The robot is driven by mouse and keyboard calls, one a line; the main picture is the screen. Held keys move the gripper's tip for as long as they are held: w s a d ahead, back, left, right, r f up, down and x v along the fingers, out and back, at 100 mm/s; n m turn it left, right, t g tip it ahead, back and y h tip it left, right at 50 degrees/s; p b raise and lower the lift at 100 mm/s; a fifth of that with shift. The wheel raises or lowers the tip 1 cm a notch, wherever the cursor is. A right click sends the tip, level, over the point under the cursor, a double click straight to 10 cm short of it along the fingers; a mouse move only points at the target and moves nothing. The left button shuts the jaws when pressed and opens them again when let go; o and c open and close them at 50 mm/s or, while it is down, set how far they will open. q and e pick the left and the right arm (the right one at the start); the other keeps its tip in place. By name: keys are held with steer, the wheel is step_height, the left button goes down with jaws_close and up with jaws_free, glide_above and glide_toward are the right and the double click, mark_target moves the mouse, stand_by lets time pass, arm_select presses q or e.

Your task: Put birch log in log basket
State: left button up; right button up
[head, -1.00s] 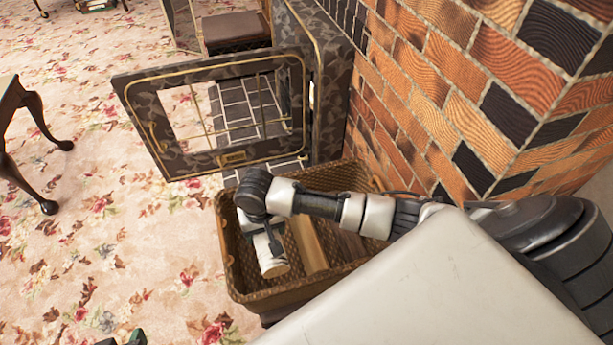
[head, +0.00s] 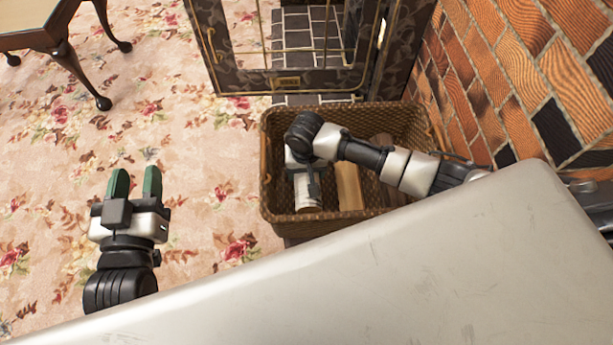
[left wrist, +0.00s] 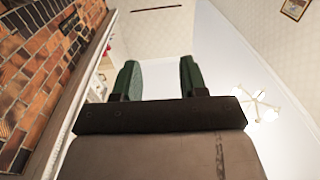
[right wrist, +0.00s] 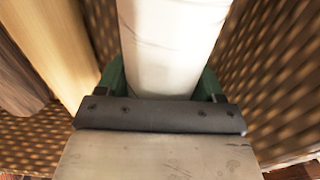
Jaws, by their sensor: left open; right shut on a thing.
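The birch log (head: 308,190) is white and lies inside the brown wicker log basket (head: 268,165), toward its left side. My right gripper (head: 304,178) reaches down into the basket and is shut on the birch log. In the right wrist view the birch log (right wrist: 168,45) sits between the green fingers, with the woven basket wall (right wrist: 275,70) to the right. My left gripper (head: 136,183) is open and empty above the carpet, left of the basket. In the left wrist view its green fingers (left wrist: 160,80) stand apart with nothing between them.
A pale split log (head: 349,186) and a darker log (head: 382,150) lie in the basket right of the birch log. A framed fireplace door (head: 285,85) stands behind the basket, a brick wall (head: 510,70) to the right. A wooden table (head: 60,45) is at the upper left.

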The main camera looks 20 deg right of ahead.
step_height(320, 180, down, 3)
steer(key=shift+f+b, duration=0.1)
steer(key=shift+b, duration=0.6)
arm_select(q)
steer(key=r+t, duration=0.1)
steer(key=r+t+h, duration=0.1)
steer(key=r+t, duration=0.2)
steer(key=r, duration=0.1)
steer(key=shift+s+d+h, duration=0.3)
steer(key=shift+s, duration=0.1)
steer(key=shift+f, duration=0.1)
arm_select(e)
steer(key=shift+f, duration=0.1)
steer(key=o, duration=1.3)
steer(key=shift+f, duration=0.1)
steer(key=shift+c, duration=0.2)
